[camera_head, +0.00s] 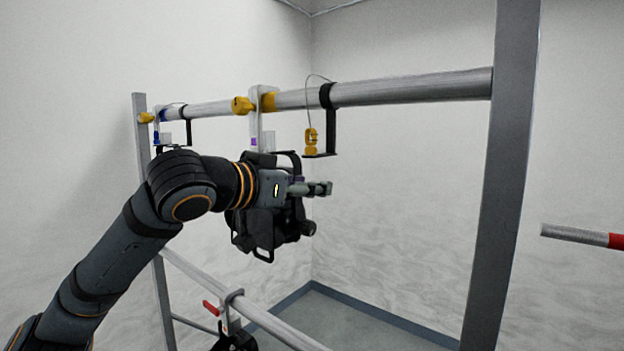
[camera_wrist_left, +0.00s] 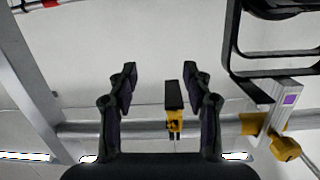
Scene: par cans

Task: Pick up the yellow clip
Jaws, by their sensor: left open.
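The yellow clip (camera_head: 311,143) hangs from a thin wire beside a black bracket (camera_head: 332,120) on the upper bar. In the left wrist view the yellow clip (camera_wrist_left: 175,122) shows between my fingers in the picture, beyond them and partly behind the dark bracket end (camera_wrist_left: 173,94). My left gripper (camera_head: 322,188) is below the clip in the head view and apart from it. In the wrist view my left gripper (camera_wrist_left: 158,78) has its fingers spread, with nothing held. My right gripper is not in view.
A black par can (camera_head: 262,232) hangs behind my left gripper. Its yellow-knobbed clamp (camera_head: 262,101) grips the upper bar (camera_head: 410,87). A grey upright (camera_head: 500,170) stands at right. A red-handled clamp (camera_head: 228,305) is on the lower bar. The space right of the gripper is clear.

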